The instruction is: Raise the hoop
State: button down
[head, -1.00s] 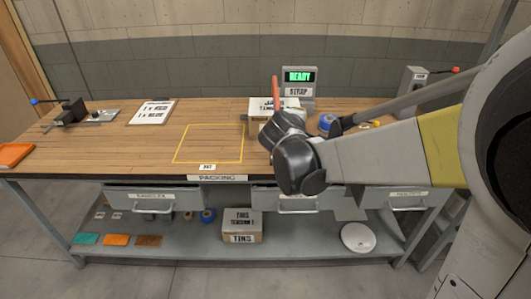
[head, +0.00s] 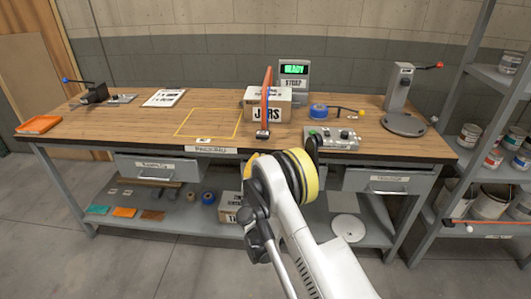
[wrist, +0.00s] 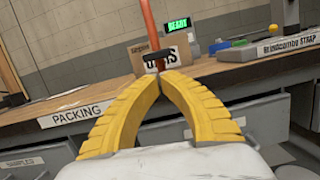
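The orange-red hoop (head: 266,95) shows edge-on as a narrow band in front of the JARS box (head: 267,112). A black handle (head: 262,134) sits at its lower end, over the bench's front part; I cannot tell how far the hoop tilts. In the wrist view the hoop (wrist: 148,22) runs up out of the picture, its black handle (wrist: 154,56) just beyond my fingertips. My gripper (wrist: 160,76) has yellow fingers with their tips together and nothing visible between them.
The bench top (head: 160,122) carries a READY display (head: 293,70), blue tape (head: 318,111), a button panel (head: 332,138) and a lever stand (head: 403,90). Drawers and a lower shelf lie below its front edge. A paint-can shelf (head: 497,150) stands at right.

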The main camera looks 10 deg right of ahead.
jog(key=shift+s+a+f+n, duration=0.25)
jog(key=shift+f+n, duration=0.1)
jog(key=shift+f, duration=0.1)
jog(key=shift+s+a+f+n, duration=0.15)
jog(key=shift+s+f+n, duration=0.1)
jog(key=shift+f+n, duration=0.15)
jog(key=b+x, duration=0.3)
jog(key=x, duration=0.6)
jog(key=shift+w, duration=0.15)
jog(key=shift+w+d+r, duration=0.1)
jog(key=shift+w+r, duration=0.15)
jog(key=shift+w, duration=0.1)
